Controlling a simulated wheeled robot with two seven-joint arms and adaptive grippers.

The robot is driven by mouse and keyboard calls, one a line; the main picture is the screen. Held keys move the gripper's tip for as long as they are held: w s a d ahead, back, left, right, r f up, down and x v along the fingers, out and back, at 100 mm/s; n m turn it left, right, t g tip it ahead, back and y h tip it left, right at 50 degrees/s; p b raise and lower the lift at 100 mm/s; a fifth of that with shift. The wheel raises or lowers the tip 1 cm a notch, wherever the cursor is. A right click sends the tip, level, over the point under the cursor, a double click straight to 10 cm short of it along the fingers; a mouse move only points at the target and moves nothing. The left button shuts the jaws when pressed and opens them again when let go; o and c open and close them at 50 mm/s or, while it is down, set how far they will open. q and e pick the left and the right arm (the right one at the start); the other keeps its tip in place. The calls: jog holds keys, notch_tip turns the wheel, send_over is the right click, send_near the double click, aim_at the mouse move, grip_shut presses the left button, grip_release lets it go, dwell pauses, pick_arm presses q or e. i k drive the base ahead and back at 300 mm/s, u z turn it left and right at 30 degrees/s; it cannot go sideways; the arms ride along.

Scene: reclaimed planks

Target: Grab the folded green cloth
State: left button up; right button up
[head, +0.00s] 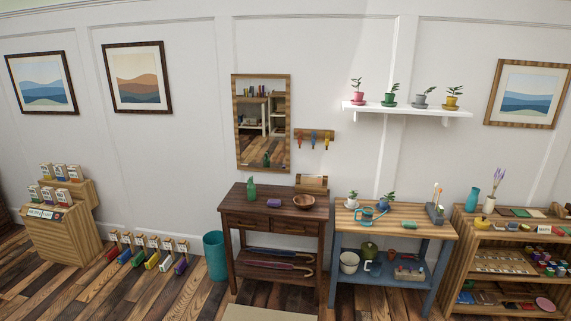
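Several small flat pieces lie in a row on top of the wooden shelf unit at the far right. Neither of my grippers is in view.
A beige mat (268,313) lies on the plank floor.

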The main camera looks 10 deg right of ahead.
aim_at(407, 224)
jog(key=z, duration=0.15)
jog(key=i, duration=2)
jog(key=z, duration=0.85)
jog(key=i, duration=2.15)
jog(key=z, duration=0.6)
